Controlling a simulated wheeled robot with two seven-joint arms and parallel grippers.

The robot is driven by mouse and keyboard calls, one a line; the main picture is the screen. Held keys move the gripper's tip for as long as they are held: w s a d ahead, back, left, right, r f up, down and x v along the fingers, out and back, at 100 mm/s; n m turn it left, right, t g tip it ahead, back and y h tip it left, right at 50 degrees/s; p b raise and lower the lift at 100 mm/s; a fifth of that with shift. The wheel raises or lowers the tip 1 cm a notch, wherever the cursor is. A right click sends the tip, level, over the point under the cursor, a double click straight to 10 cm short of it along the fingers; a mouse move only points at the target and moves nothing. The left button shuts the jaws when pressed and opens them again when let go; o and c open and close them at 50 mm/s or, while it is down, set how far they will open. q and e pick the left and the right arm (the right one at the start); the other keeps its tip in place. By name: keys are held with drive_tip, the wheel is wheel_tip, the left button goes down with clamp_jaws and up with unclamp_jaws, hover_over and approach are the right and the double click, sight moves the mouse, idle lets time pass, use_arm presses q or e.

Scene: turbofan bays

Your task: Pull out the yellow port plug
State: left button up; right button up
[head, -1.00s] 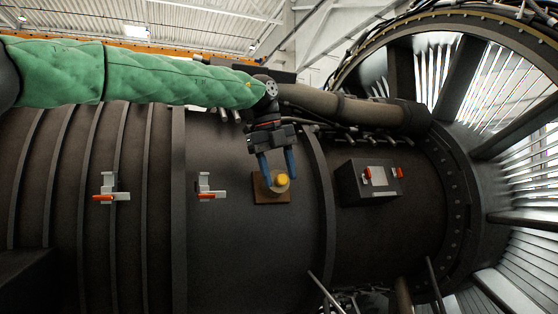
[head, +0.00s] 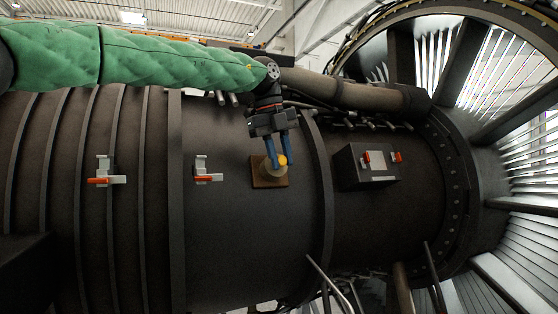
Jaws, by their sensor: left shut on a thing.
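The yellow port plug (head: 282,160) shows as a small yellow knob at the brown square plate (head: 261,182) on the dark engine casing. A tan round port fitting (head: 270,171) shows on the plate, just below and left of the yellow knob. My left gripper (head: 278,162) reaches down from above, its blue fingers closed on the yellow plug. The fingers hide part of the plug. I cannot tell whether the plug is clear of the fitting. My right gripper is not in view.
Two latches with red-orange handles, one at the left (head: 104,178) and one nearer the plate (head: 204,176), sit on the casing. A dark box (head: 369,167) with red-orange clips is to the right. A thick pipe (head: 345,92) runs above, and thin tubes (head: 330,285) stand below.

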use_arm(q)
drive_tip(key=s, duration=0.1)
drive_tip(key=s+d+b, duration=0.1)
drive_tip(key=s+r+b, duration=0.1)
drive_tip(key=s, duration=0.1)
drive_tip(key=shift+d, duration=0.3)
idle(0.3)
drive_tip(key=s+r, duration=0.1)
drive_tip(key=s+d+r+b, duration=0.1)
drive_tip(key=s, duration=0.1)
drive_tip(key=shift+s+d, duration=0.2)
drive_tip(key=shift+s, duration=0.05)
idle(0.5)
